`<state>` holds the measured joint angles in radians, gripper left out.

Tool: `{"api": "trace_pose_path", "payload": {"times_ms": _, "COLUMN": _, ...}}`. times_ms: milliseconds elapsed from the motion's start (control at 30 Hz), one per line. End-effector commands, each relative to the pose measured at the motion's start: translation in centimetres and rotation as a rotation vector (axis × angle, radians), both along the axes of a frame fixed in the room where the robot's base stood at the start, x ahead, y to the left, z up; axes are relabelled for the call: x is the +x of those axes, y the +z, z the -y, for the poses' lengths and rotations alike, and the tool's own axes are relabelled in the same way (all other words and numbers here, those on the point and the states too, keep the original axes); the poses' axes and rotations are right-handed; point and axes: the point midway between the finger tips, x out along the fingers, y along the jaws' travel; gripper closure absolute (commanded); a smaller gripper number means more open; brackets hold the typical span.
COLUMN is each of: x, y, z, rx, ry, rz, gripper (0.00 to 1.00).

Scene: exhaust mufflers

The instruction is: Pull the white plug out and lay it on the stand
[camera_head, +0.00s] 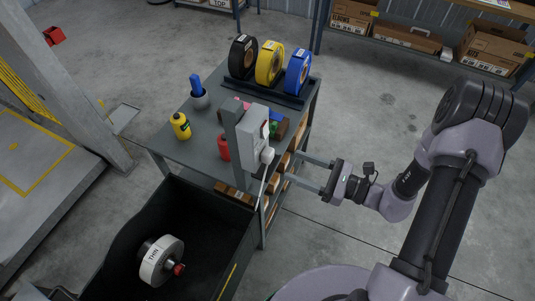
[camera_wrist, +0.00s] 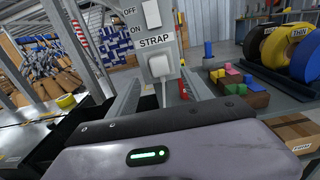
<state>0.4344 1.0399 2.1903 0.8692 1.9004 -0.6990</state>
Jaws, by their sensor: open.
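The white plug (camera_head: 267,155) sits in the face of a grey switch box (camera_head: 255,137) on a post. In the wrist view the plug (camera_wrist: 158,68) is straight ahead, below the STRAP label, with a pale cord (camera_wrist: 163,94) hanging from it. My gripper (camera_head: 291,166) is open and empty, level with the box and pointing at it. In the wrist view its fingers (camera_wrist: 160,84) spread to both sides of the plug's line, apparently short of it. The grey-topped stand (camera_head: 165,146) carries the post; which surface is meant by the stand is not labelled.
Tape rolls (camera_head: 270,62) stand in a rack at the stand's back. A black bin (camera_head: 205,250) with a white roll is in front. The stand's left top is fairly clear.

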Motion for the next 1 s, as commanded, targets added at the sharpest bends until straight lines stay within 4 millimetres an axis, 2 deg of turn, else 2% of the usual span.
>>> {"api": "trace_pose_path", "payload": {"times_ms": 300, "x": 1.5, "y": -0.1, "z": -4.6, "rx": -0.001, "ry": 0.005, "rz": 0.000, "gripper": 0.42}}
{"api": "trace_pose_path", "payload": {"times_ms": 500, "x": 2.2, "y": 0.0, "z": -6.5, "rx": 0.000, "ry": 0.003, "rz": 0.000, "gripper": 0.42}}
{"api": "trace_pose_path", "payload": {"times_ms": 1000, "x": 2.5, "y": 0.0, "z": -7.1, "rx": 0.000, "ry": 0.002, "rz": 0.000, "gripper": 0.42}}
